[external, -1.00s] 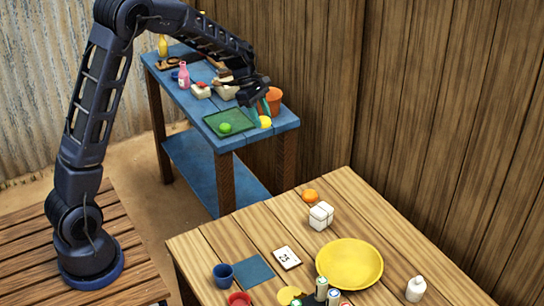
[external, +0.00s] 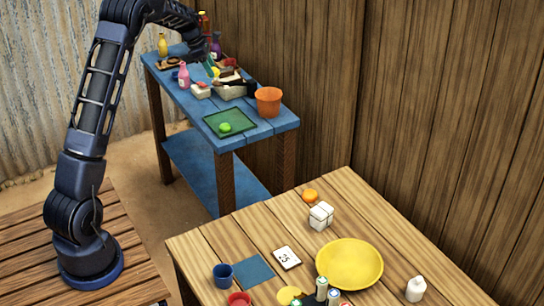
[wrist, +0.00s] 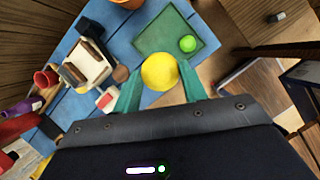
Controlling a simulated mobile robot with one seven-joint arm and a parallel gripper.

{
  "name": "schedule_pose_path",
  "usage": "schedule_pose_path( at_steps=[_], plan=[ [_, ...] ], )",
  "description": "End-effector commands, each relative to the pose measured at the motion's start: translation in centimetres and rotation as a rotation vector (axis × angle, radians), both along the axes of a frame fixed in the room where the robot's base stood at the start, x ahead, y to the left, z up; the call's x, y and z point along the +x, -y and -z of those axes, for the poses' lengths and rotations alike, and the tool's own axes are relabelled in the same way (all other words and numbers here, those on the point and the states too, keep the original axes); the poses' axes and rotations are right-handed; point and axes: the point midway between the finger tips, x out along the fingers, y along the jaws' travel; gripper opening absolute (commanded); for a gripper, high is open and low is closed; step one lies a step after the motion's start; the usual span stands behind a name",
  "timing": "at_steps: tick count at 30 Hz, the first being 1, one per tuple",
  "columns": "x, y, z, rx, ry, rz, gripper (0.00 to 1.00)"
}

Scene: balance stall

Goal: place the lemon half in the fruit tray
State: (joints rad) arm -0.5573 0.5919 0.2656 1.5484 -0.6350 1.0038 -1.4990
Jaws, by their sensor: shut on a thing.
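The yellow lemon half (wrist: 160,72) is between the teal fingers of my gripper (wrist: 161,84) in the wrist view, and the gripper is shut on it. In the external view the lemon half (external: 215,73) shows small below my gripper (external: 211,68), over the far part of the blue table. A flat green tray (external: 222,131) with a round green fruit (external: 225,127) lies at the table's near end. A pale box with compartments (external: 222,94) is close to the gripper; the wrist view shows it too (wrist: 98,72). I cannot tell which of these is the fruit tray.
An orange pot (external: 268,101) stands at the table's right edge. A pink bottle (external: 184,75), a yellow bottle (external: 163,45) and a purple bottle (external: 216,46) stand around the far part.

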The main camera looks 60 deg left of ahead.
Motion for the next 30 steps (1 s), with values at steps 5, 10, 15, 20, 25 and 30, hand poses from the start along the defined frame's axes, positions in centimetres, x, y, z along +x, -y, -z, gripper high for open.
schedule_pose_path(
  at_steps=[5,10,15,20,25,30],
  plan=[
    [-0.2,-0.3,2.5,-0.003,-0.003,-0.006,0.21],
    [-0.2,-0.3,6.2,-0.004,-0.003,-0.007,0.21],
    [-0.1,-0.3,9.9,-0.003,-0.003,-0.006,0.21],
    [-0.2,-0.3,13.1,-0.002,-0.002,-0.005,0.21],
    [-0.1,-0.2,15.2,-0.002,-0.001,-0.005,0.21],
    [-0.1,-0.2,16.0,-0.002,-0.001,-0.005,0.21]
  ],
)
